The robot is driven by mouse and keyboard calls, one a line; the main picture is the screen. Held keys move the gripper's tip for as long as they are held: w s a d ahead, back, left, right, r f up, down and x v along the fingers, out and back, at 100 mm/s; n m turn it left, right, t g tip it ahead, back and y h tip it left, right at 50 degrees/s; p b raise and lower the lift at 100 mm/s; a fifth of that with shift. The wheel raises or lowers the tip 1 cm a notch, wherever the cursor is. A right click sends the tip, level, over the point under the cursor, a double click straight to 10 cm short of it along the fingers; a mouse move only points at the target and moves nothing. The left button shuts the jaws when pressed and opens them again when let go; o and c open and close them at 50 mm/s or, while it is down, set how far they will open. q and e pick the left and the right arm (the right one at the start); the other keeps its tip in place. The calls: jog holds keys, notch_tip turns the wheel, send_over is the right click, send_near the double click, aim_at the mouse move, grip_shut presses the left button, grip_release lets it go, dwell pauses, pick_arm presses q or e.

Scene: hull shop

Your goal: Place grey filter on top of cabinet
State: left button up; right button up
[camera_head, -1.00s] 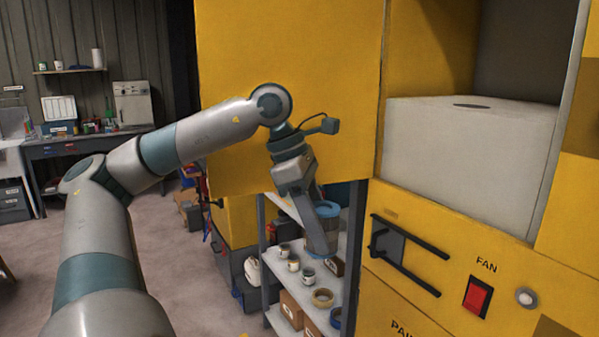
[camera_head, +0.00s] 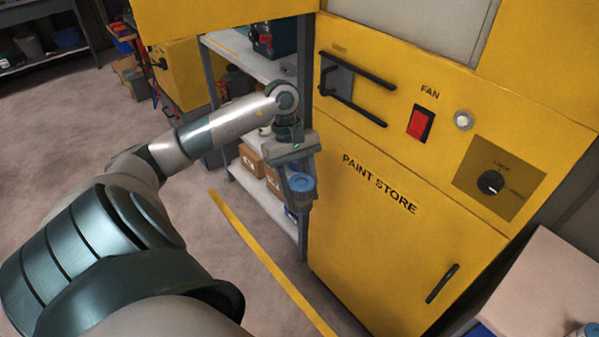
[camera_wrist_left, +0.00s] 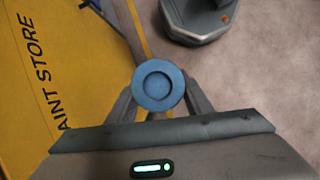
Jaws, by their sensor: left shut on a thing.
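My left gripper (camera_head: 300,198) points down and is shut on a round blue-topped thing (camera_head: 300,183), in front of the shelf and the yellow cabinet's left edge. In the left wrist view the held thing (camera_wrist_left: 157,86) shows a blue round face with a recessed ring, between the fingers (camera_wrist_left: 157,104). I cannot tell whether it is the grey filter; its sides are mostly hidden. The yellow cabinet (camera_head: 370,255), marked PAINT STORE, stands right of the gripper. Its top is out of view. My right gripper is not in view.
A grey shelf rack (camera_head: 262,200) with boxes stands behind my gripper. A pale surface (camera_head: 545,285) is at lower right. Floor is open at left.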

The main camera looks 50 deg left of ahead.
pick_arm(q)
jog(key=d+r+m+g+y, duration=0.1)
jog(key=d+r+m+y, duration=0.1)
jog(key=d+m, duration=0.5)
jog(key=d+r+m+g+y+b, duration=0.1)
jog(key=d+r+m, duration=0.3)
jog(key=d, duration=0.9)
jog(key=shift+w+d+r+m+g+y, duration=0.2)
jog(key=shift+d+m+g+y, duration=0.3)
jog(key=shift+m, duration=1.3)
jog(key=shift+w, duration=0.1)
